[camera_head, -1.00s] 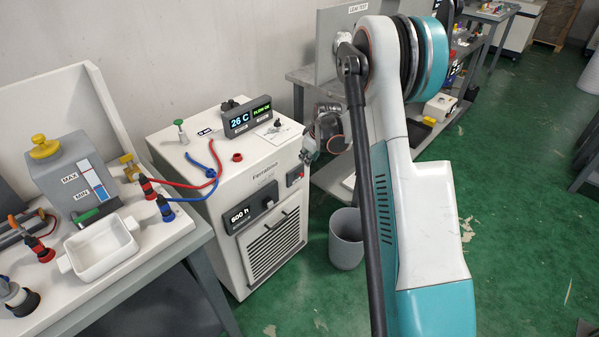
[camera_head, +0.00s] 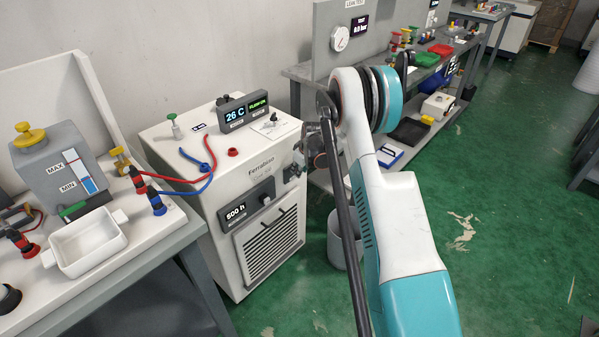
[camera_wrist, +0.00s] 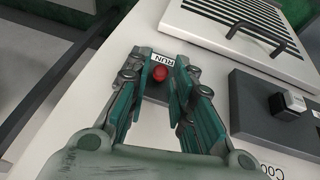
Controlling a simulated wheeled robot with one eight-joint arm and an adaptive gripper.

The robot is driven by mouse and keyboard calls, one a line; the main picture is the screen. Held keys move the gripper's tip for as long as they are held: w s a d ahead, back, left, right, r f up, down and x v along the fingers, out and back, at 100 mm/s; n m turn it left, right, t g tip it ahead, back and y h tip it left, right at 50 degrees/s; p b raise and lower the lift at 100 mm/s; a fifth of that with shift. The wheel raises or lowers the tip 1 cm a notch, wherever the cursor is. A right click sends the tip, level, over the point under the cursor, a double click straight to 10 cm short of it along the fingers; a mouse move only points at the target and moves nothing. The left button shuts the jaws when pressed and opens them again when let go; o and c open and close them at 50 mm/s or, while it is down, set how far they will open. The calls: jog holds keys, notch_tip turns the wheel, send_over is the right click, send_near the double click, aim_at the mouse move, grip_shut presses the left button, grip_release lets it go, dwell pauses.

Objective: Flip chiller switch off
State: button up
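The chiller (camera_head: 222,180) is a white box with a front grille and a display on top reading 26 C. Its switch (camera_wrist: 160,73) is a small red knob on a dark plate beside a RUN label, seen in the wrist view. My gripper (camera_wrist: 160,64) is open, with its teal fingers on either side of the red switch. I cannot tell whether a finger touches it. In the head view my gripper (camera_head: 294,170) is at the upper right of the chiller's front and hides the switch.
A dark panel with a knob (camera_wrist: 290,103) and the grille handle (camera_wrist: 256,34) lie beside the switch. A grey bin (camera_head: 338,245) stands right of the chiller. A bench (camera_head: 190,240) with a tank and white tray is at left. Green floor is open at right.

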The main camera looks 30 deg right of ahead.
jog(key=shift+w+f, duration=0.1)
jog(key=shift+f, duration=0.1)
grip_shut()
